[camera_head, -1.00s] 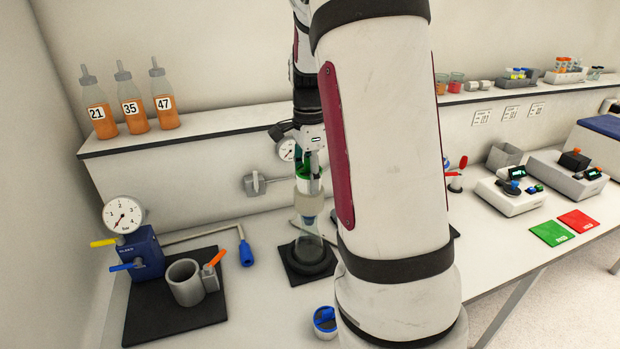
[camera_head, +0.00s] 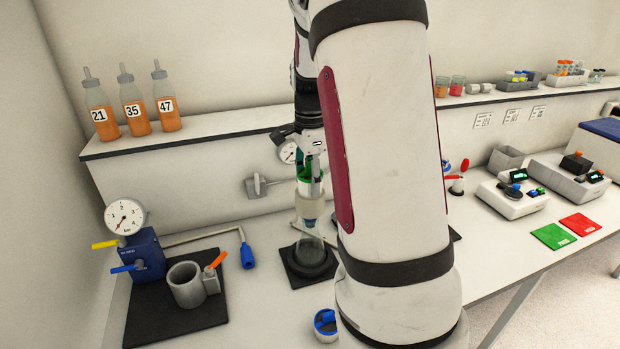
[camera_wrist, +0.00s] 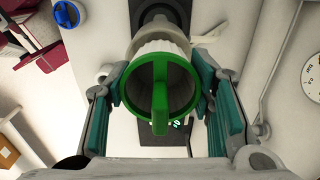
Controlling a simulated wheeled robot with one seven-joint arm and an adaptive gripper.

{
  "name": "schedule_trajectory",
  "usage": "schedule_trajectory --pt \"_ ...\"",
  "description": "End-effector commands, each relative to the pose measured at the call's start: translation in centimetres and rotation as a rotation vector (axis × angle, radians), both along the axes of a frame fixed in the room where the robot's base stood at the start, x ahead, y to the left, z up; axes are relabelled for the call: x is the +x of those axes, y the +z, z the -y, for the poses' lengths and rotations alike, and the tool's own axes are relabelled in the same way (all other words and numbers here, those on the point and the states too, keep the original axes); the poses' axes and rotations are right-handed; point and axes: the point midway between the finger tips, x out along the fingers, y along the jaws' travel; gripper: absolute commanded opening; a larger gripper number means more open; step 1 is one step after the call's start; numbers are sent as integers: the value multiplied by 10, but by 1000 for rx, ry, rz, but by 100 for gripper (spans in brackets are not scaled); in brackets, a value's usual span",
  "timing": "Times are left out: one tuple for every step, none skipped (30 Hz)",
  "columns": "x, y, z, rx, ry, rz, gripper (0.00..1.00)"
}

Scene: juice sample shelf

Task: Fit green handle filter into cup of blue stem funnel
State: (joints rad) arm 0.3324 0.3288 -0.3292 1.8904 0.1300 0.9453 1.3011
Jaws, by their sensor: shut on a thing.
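The green handle filter (camera_wrist: 158,95) has a green rim with a bar handle across its mouth and a pale ribbed body. In the wrist view it lies between the teal finger pads of my gripper (camera_wrist: 163,98), which is shut on it. In the head view my gripper (camera_head: 310,178) points down, with the green of the filter (camera_head: 303,187) at the funnel's mouth. The funnel's beige cup (camera_head: 310,206) with its blue stem (camera_head: 309,222) stands upright on a clear flask (camera_head: 309,248). How deep the filter sits in the cup is hidden.
The flask stands on a black base (camera_head: 293,268). A blue pump with a gauge (camera_head: 125,216) and a grey cup (camera_head: 185,287) are at left. A blue-lidded item (camera_head: 325,322) is in front. Bottles (camera_head: 132,105) stand on the shelf. My arm hides the middle.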

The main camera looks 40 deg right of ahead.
Motion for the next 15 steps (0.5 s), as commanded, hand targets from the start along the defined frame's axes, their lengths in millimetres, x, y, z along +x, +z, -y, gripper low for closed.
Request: schedule_trajectory --pt "0 -2 0 0 0 0 29" --pt "0 -2 0 0 0 0 29" --pt "0 -3 0 0 -1 0 29" --pt "0 -4 0 0 -1 0 29" --pt "0 -4 0 0 -1 -1 29" --pt "0 -5 0 0 -1 -1 29" --pt "0 -6 0 0 -1 -1 29" --pt "0 -6 0 0 -1 -1 29" --pt "0 -7 0 0 -1 -1 29" --pt "0 -8 0 0 -1 -1 29" --pt "0 -8 0 0 -1 -1 29" --pt "0 -9 0 1 -1 -2 29" --pt "0 -10 0 1 -1 -2 29" --pt "0 -10 0 1 -1 -2 29" --pt "0 -11 0 1 -1 -2 29"
